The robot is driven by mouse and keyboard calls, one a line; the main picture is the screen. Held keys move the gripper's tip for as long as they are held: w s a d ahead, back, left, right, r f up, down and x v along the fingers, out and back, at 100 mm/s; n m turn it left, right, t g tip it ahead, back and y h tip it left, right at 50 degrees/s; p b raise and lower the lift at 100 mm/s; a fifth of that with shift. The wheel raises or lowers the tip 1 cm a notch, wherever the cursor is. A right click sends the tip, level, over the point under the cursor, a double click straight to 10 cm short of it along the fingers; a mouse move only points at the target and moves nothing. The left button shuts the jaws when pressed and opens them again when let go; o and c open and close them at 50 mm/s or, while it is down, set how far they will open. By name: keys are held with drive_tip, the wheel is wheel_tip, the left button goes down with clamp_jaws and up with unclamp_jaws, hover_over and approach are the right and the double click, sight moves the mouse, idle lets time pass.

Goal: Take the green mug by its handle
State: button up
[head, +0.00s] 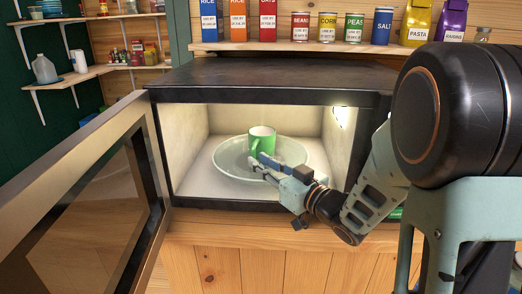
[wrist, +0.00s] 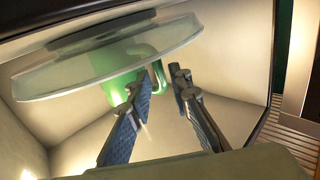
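The green mug (head: 264,135) with a pale inside stands upright on a round glass plate (head: 226,159) inside the open microwave (head: 270,82). Its handle faces my gripper (head: 259,164), which reaches in from the right, low over the plate. In the wrist view, my gripper (wrist: 168,72) is open, with a gap between its two blue-padded fingers. The green mug (wrist: 118,88) shows there partly behind the glass plate (wrist: 60,75), with its curved handle close to the fingertips. I cannot tell whether a finger touches the handle.
The microwave door (head: 85,185) swings open at the left. The microwave's side walls and ceiling enclose the arm's end. A shelf (head: 300,47) of tins and food packets runs above. A wooden counter (head: 230,237) lies in front.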

sight(260, 149)
drive_tip(key=shift+f+x, duration=0.2)
drive_tip(key=shift+x, duration=1.8)
clamp_jaws()
drive_tip(key=shift+r, duration=0.1)
